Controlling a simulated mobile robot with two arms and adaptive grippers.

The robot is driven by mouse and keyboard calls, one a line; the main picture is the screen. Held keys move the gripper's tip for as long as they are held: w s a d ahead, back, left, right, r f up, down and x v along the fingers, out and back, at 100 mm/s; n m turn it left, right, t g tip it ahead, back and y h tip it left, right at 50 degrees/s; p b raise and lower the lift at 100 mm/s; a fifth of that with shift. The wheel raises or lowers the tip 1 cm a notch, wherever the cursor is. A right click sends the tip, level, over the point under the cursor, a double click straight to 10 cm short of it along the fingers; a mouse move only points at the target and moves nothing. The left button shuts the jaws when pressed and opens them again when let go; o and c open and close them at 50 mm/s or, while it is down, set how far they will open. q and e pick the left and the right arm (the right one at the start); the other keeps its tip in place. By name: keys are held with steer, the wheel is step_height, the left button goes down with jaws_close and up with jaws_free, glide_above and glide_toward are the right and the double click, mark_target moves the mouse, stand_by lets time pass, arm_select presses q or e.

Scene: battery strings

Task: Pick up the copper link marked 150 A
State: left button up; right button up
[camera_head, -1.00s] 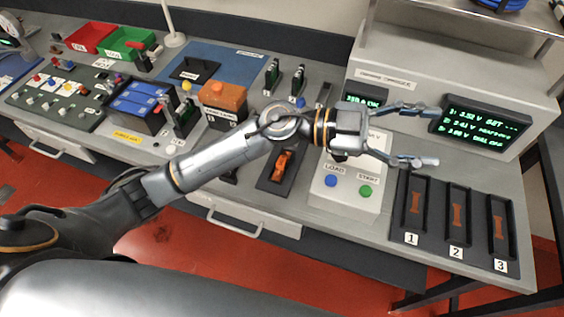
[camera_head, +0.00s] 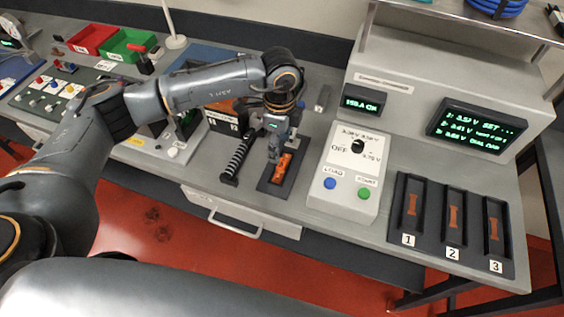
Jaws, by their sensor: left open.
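Three copper links lie in black slots at the right of the bench: one in slot 1 (camera_head: 412,205), one in slot 2 (camera_head: 453,218), one in slot 3 (camera_head: 494,228). No 150 A mark can be read on any of them. My left gripper (camera_head: 275,150) is open and points down, well to the left of the slots. It is over or beside an orange object (camera_head: 283,168) in a small black tray (camera_head: 268,186). The fingers partly hide that object, and I cannot tell if they touch it. My right gripper is not in view.
A grey box with a LOAD button (camera_head: 330,184), a second button and a dial stands between my left gripper and the slots. A black ridged handle (camera_head: 236,160) lies left of the gripper. A console with green displays (camera_head: 471,131) stands behind. Red and green bins are far left.

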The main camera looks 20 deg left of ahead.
mark_target(282, 163)
arm_select(q)
step_height(282, 163, down, 3)
steer(key=shift+r, duration=0.2)
steer(key=shift+f+p, duration=0.25)
steer(key=shift+p, duration=0.3)
steer(key=f+p, duration=0.1)
steer(key=f, duration=0.1)
steer(key=f+p, duration=0.1)
steer(key=shift+w+d+f, duration=0.15)
steer(key=shift+d+f, duration=0.05)
steer(key=shift+f, duration=0.65)
jaws_close()
